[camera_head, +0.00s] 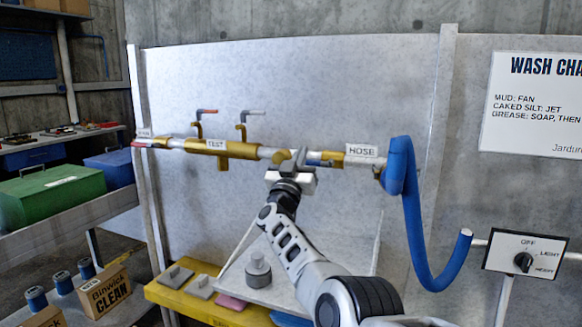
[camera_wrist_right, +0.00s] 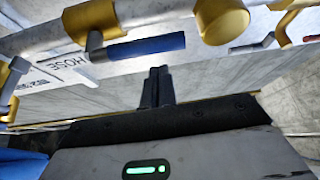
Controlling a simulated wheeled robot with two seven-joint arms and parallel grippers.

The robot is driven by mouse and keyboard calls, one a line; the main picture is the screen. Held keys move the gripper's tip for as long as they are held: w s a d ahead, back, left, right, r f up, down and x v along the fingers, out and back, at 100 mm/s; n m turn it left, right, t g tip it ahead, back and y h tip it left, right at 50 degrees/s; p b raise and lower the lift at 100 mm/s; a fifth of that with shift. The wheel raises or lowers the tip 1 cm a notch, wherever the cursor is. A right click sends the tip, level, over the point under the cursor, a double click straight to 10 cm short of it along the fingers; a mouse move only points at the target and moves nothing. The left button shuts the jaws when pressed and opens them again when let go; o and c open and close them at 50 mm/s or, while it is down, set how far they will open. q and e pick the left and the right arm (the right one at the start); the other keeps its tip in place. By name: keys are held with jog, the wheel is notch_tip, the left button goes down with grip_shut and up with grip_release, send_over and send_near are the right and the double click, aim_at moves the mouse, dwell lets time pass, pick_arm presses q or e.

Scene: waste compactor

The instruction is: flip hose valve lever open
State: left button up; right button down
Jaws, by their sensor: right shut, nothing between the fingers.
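The hose valve lever has a blue grip, seen at the top of the right wrist view (camera_wrist_right: 146,47). It lies roughly along the pipe, its grey arm meeting a brass valve body (camera_wrist_right: 90,20). In the head view the blue grip (camera_head: 318,162) shows just right of my right gripper (camera_head: 293,158), left of the HOSE label (camera_head: 361,150). My right gripper's fingers (camera_wrist_right: 157,82) are shut and empty, close below the lever in the wrist view, with a visible gap. In the head view the gripper overlaps part of the pipe and hides it. My left gripper is out of view.
The pipe carries a TEST label (camera_head: 215,144) and two upright levers, one red-tipped (camera_head: 206,112), one grey (camera_head: 252,113). A blue hose (camera_head: 410,220) hangs at the right, near a dial switch box (camera_head: 524,258). A shelf (camera_head: 330,290) and yellow ledge (camera_head: 210,305) lie below.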

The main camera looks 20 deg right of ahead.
jog(key=a+r+v, duration=0.1)
jog(key=v, duration=0.8)
jog(key=shift+s+r+p, duration=0.3)
jog(key=shift+s, duration=0.05)
jog(key=shift+a, duration=0.1)
